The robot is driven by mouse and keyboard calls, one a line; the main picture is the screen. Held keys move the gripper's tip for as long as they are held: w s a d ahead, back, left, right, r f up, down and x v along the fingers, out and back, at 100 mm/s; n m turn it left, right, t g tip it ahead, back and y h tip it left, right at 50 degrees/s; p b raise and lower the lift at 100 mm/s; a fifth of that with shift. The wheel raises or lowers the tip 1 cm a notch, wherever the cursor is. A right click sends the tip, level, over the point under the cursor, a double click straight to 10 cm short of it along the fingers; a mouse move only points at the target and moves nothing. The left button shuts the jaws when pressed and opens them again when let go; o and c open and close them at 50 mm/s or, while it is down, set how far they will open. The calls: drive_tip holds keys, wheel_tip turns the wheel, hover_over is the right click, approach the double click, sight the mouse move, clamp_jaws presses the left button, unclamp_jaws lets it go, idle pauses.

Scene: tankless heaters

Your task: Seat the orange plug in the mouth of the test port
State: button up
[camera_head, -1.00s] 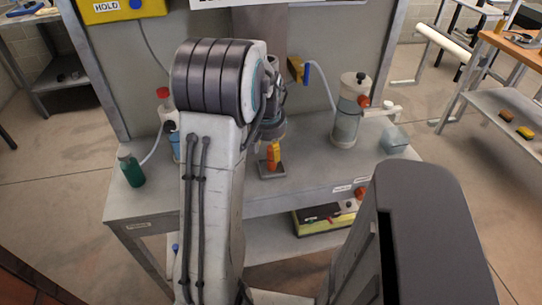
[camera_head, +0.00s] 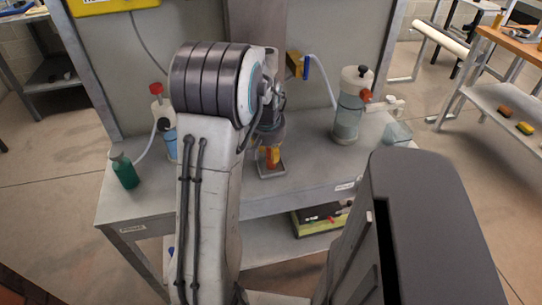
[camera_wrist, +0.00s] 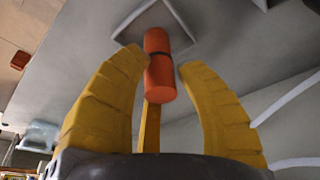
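The orange plug (camera_wrist: 159,75) is a cylinder with a dark ring around it. It stands on a small square grey holder (camera_wrist: 127,28) on the bench. My gripper (camera_wrist: 163,60) has yellow fingers, spread on either side of the plug, with one more finger behind it. A gap shows on the right; the left fingertip is very near the plug, and contact is unclear. In the head view the plug (camera_head: 272,158) shows low between the fingers, above the holder (camera_head: 271,172). I cannot make out the test port with certainty.
A blue-handled valve (camera_head: 306,67) sits on the back panel. The bench front is clear.

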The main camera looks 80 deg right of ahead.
clamp_jaws()
drive_tip(key=shift+r, duration=0.1)
